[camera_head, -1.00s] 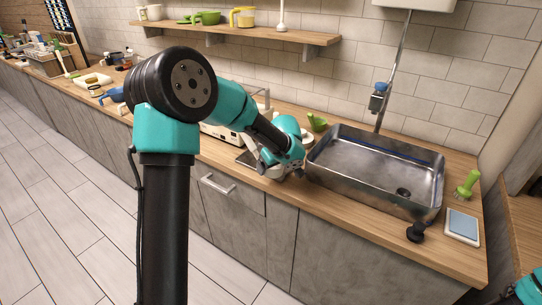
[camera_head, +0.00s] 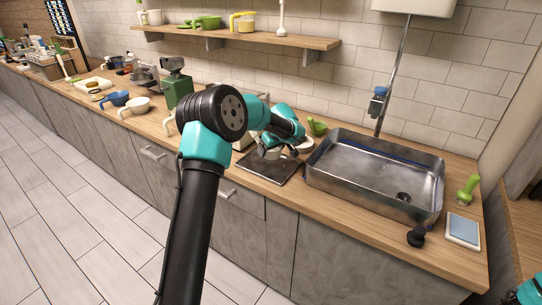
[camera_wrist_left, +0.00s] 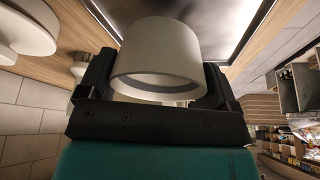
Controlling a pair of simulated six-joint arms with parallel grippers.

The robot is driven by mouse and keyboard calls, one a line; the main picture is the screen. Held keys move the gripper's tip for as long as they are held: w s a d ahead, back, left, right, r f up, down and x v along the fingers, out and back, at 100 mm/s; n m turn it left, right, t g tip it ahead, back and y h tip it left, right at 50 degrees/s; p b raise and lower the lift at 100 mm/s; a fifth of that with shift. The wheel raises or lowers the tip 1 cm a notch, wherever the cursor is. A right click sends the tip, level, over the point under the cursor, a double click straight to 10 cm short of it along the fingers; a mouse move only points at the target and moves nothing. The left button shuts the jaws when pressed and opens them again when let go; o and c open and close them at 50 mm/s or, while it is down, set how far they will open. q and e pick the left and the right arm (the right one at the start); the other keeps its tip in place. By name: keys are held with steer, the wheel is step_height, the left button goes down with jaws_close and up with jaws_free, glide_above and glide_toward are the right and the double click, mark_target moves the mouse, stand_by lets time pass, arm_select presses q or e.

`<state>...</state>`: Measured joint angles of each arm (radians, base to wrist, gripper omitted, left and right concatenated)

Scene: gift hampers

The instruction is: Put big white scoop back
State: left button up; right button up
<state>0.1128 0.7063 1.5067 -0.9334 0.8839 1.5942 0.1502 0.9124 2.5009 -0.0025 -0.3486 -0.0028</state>
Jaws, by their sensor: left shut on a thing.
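My left gripper (camera_head: 272,150) is shut on a white cylindrical cup-like thing (camera_wrist_left: 155,55), which may be the big white scoop. Its wall fills the space between the fingers in the left wrist view, and no handle shows there. In the head view my left gripper is over a dark flat tray (camera_head: 266,174) left of the sink, and my arm hides part of it. I cannot tell whether the held thing touches the tray. Another white bowl-like scoop (camera_head: 136,105) stands at the left on the counter. My right gripper is outside the frames.
The steel sink (camera_head: 340,180) is right of the tray. A green grinder-like machine (camera_head: 176,88) and a blue scoop (camera_head: 113,98) stand on the counter to the left. The wall shelf (camera_head: 240,42) holds cups, including a yellow one (camera_head: 243,21). A small scale (camera_head: 462,229) is far right.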

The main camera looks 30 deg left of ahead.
arm_select(q)
steer(key=shift+w, duration=0.1)
steer(key=shift+w+a+f, duration=0.1)
steer(key=shift+w+a, duration=0.1)
steer(key=shift+w, duration=0.05)
steer(key=shift+s+f, duration=0.1)
steer(key=shift+f, duration=1.6)
steer(key=shift+f, duration=0.15)
steer(key=o, duration=0.8)
steer(key=shift+o, duration=0.2)
steer(key=v, duration=1.2)
